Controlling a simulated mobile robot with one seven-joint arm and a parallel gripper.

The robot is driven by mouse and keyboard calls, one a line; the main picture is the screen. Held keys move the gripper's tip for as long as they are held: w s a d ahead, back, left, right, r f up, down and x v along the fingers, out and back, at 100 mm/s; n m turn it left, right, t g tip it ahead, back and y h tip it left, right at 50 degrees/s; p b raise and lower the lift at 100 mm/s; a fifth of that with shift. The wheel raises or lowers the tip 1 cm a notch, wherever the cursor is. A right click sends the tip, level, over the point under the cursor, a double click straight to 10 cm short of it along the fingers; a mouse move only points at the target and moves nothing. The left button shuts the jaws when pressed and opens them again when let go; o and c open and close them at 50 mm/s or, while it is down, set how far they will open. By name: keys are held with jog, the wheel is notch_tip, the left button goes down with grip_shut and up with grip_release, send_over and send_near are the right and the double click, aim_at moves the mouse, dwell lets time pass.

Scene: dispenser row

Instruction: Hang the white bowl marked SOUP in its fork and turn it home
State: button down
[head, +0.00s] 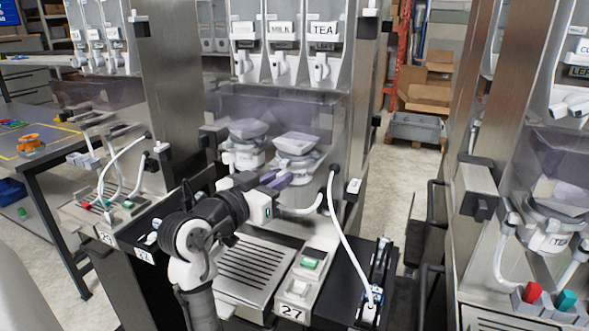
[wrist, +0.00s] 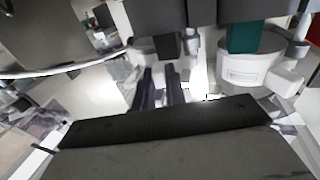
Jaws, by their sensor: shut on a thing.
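My gripper (head: 274,179), with purple fingers, reaches into the bay of the middle machine. It is shut on a white bowl (head: 296,168) at its lower front side, under a clear square funnel. A second white bowl (head: 245,158) is just to its left. I cannot read SOUP on either bowl. In the wrist view, the fingers (wrist: 161,88) point at a white round body (wrist: 152,52), and another white bowl (wrist: 252,72) with a small label stands at right. The fork is hidden, so I cannot tell how the held bowl sits in it.
Canisters above carry labels including MILK and TEA (head: 324,29). A grated drip tray (head: 252,272) and a panel with a green button (head: 309,263), numbered 27, are below. A white hose (head: 338,226) hangs at right. Similar machines flank this one closely.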

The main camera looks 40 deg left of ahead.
jog(key=shift+w+d+f+m+h, duration=0.15)
jog(key=shift+w+f+m+h, duration=0.15)
jog(key=shift+w+h, duration=0.25)
jog(key=shift+a+m+g+h+b, duration=0.4)
jog(key=shift+m+h, duration=0.4)
jog(key=shift+h, duration=0.45)
jog(key=shift+a, duration=0.1)
jog(key=shift+w+a+m+h, duration=0.1)
jog(key=shift+a+m+h, duration=0.2)
jog(key=shift+m+h, duration=0.6)
jog(key=c, duration=1.4)
grip_release()
jog(key=shift+w, duration=0.15)
jog(key=shift+o, duration=0.2)
jog(key=shift+a+f, duration=0.1)
